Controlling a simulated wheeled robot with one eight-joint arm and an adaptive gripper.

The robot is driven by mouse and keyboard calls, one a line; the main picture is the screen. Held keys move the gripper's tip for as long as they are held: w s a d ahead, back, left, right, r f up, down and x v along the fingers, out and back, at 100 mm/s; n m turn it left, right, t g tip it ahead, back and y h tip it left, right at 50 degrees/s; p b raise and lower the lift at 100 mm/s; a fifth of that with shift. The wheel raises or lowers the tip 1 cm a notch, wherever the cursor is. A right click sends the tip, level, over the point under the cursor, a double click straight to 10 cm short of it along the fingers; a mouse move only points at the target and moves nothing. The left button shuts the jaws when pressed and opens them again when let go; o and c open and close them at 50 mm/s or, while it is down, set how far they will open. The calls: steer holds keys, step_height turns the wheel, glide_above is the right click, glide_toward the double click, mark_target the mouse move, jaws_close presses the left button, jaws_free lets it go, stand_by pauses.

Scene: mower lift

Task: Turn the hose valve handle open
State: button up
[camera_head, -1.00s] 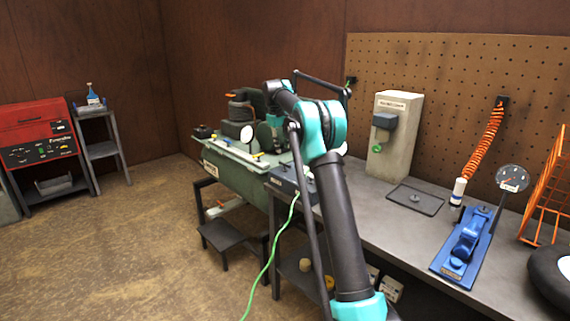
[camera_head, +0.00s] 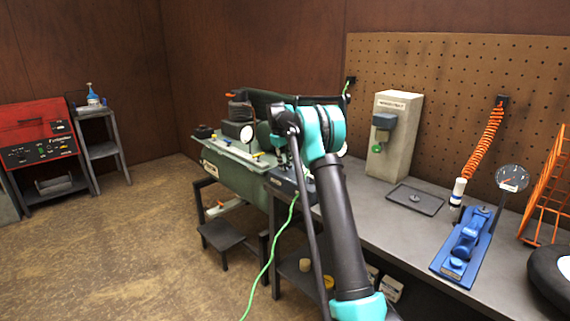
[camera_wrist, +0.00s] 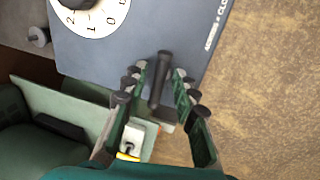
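The valve handle (camera_wrist: 160,75) is a dark slim lever on a blue-grey panel (camera_wrist: 115,50) in the wrist view. The panel carries a white dial and printed text, partly cut off, that seems to read "CLO...". My gripper (camera_wrist: 159,74) is open, with one finger on each side of the lever. Gaps show between the lever and both fingers; I cannot tell how deep the lever sits between them. In the head view a blue-grey box (camera_head: 284,187) stands at the bench's left end, and my arm hides the gripper and lever.
A green compressor (camera_head: 235,172) stands left of the bench (camera_head: 375,220). A green hose (camera_head: 270,262) hangs from the box to the floor. On the bench are a concrete-coloured post (camera_head: 397,150), a dark tray (camera_head: 415,199) and a blue tool (camera_head: 466,240). The floor at left is open.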

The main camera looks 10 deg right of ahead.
jaws_close()
steer(key=shift+n, duration=0.3)
steer(key=n, duration=0.3)
steer(key=shift+d+n+t+y, duration=0.15)
steer(key=shift+n+t+y, duration=0.15)
steer(key=n, duration=0.3)
steer(key=shift+w+d+n+y, duration=0.1)
steer(key=shift+n+y, duration=0.2)
steer(key=n+y, duration=0.1)
steer(key=n, duration=0.4)
steer(key=shift+w, duration=0.15)
steer(key=shift+w+n+y, duration=0.15)
steer(key=shift+n+y, duration=0.25)
steer(key=shift+n, duration=2.1)
